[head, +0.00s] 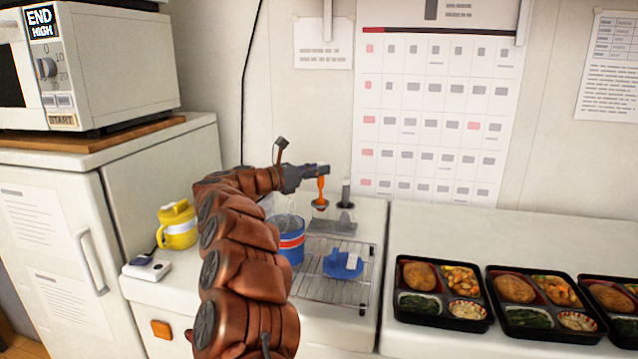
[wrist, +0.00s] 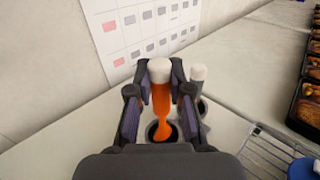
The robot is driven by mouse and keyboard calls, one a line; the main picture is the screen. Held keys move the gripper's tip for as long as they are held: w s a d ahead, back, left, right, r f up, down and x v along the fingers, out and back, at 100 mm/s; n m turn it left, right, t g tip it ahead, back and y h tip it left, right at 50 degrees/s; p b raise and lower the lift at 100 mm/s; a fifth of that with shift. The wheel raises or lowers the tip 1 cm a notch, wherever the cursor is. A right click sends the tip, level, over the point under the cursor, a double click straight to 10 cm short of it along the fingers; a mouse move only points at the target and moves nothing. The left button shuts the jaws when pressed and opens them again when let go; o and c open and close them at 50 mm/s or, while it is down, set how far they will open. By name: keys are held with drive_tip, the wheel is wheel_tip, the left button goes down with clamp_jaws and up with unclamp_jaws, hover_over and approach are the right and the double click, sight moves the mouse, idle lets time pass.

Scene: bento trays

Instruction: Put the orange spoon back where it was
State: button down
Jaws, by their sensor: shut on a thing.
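The orange spoon (head: 321,188) hangs upright in my gripper (head: 311,171), above the back of the counter. In the wrist view, the spoon (wrist: 160,96) has a white top end and its orange bowl points down. My gripper (wrist: 161,72) is shut on its upper part. Below the bowl is a round dark opening with a grey rim (wrist: 151,131), partly hidden by the spoon and my gripper; I cannot tell whether the bowl is inside it. A grey utensil with a pale top (wrist: 198,82) stands just right of the spoon, apart from it.
A grey stand (head: 340,224), a wire rack (head: 325,290) with a blue item (head: 343,263), and a blue can with a red band (head: 291,240) are nearby. A yellow pot (head: 178,226) stands left. Bento trays (head: 443,318) line the right counter. The wall is close behind.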

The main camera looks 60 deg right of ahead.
sight(319, 188)
wheel_tip(319, 188, down, 4)
drive_tip(key=shift+r, duration=0.25)
drive_tip(key=shift+f+b, duration=0.25)
drive_tip(key=shift+b, duration=0.1)
drive_tip(key=c, duration=1.1)
unclamp_jaws()
drive_tip(key=shift+r, duration=0.1)
drive_tip(key=shift+r+p, duration=0.25)
drive_tip(key=shift+p, duration=0.15)
drive_tip(key=b+v, duration=0.1)
drive_tip(key=v, duration=1.1)
drive_tip(key=shift+f, duration=0.1)
